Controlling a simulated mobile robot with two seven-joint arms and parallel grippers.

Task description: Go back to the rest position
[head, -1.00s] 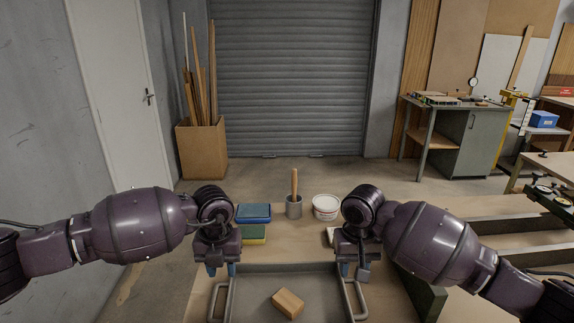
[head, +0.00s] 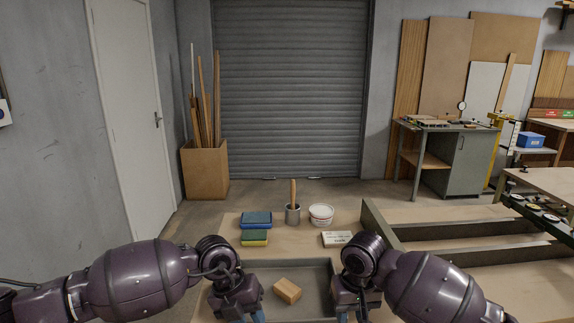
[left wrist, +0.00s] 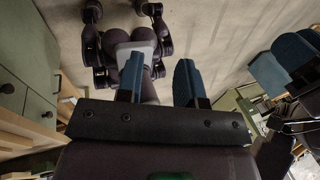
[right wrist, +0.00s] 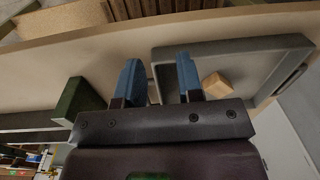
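A grey tray (head: 318,274) lies on the wooden bench and holds a light wooden block (head: 287,290). My left gripper (head: 246,317) is over the tray's left side and my right gripper (head: 353,316) over its right side, both low in the head view. In the left wrist view my left gripper (left wrist: 158,80) has its blue fingers apart with nothing between them. In the right wrist view my right gripper (right wrist: 160,80) has its fingers apart and empty, with the tray (right wrist: 235,58) and block (right wrist: 217,85) behind. The tray's handles are mostly hidden in the head view.
Behind the tray stand a blue box (head: 256,220), a green and yellow sponge (head: 254,238), a grey cup (head: 293,215) with a stick, a white tub (head: 321,214) and a white labelled block (head: 338,239). A green frame (head: 383,222) borders the right side.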

